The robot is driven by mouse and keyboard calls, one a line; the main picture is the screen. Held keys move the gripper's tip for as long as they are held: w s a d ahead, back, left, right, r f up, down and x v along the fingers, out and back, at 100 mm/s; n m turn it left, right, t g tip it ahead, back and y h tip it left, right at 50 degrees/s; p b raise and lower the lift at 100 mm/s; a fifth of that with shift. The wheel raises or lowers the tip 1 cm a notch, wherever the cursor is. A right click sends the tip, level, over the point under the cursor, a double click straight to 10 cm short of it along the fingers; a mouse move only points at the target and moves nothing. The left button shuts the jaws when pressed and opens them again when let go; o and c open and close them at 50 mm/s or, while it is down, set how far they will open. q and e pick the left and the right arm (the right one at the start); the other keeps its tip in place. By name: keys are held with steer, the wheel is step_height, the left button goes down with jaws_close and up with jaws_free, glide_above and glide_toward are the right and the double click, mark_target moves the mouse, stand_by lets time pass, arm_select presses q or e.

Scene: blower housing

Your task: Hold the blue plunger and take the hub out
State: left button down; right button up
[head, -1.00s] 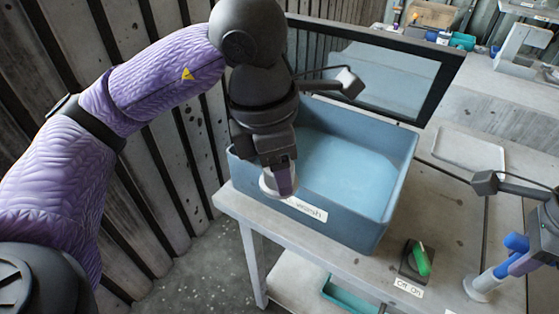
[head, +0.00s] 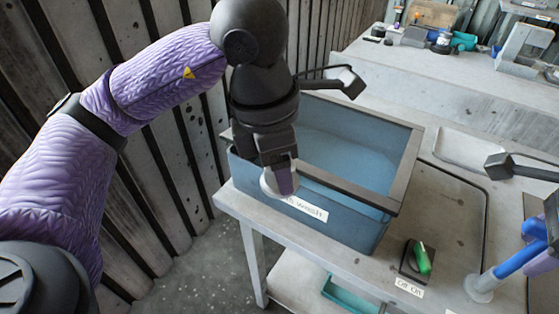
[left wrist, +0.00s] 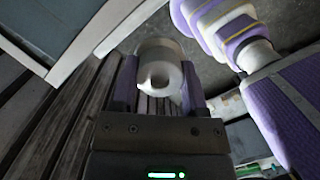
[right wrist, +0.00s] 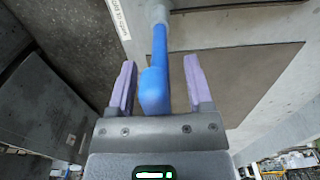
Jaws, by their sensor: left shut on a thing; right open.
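My left gripper (head: 280,180) is shut on a pale, round part with a hole in its end, which looks like the hub (left wrist: 158,72). It holds the part just outside the front-left of the blue bin. The blue plunger (head: 518,258) slants up from a pale round foot (head: 481,288) on the bench at the right. In the right wrist view its blue knob end (right wrist: 153,90) lies between the fingers of my right gripper (right wrist: 160,85), with gaps at both sides. My right gripper is open and mostly cut off in the head view.
A black switch block with a green rocker (head: 422,260) sits between bin and plunger. A pale shallow tray (head: 465,148) is behind. A teal tray (head: 347,297) stands below the bench.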

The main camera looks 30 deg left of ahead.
step_height(320, 180, up, 12)
steer(key=shift+r, duration=0.1)
stand_by(0.5)
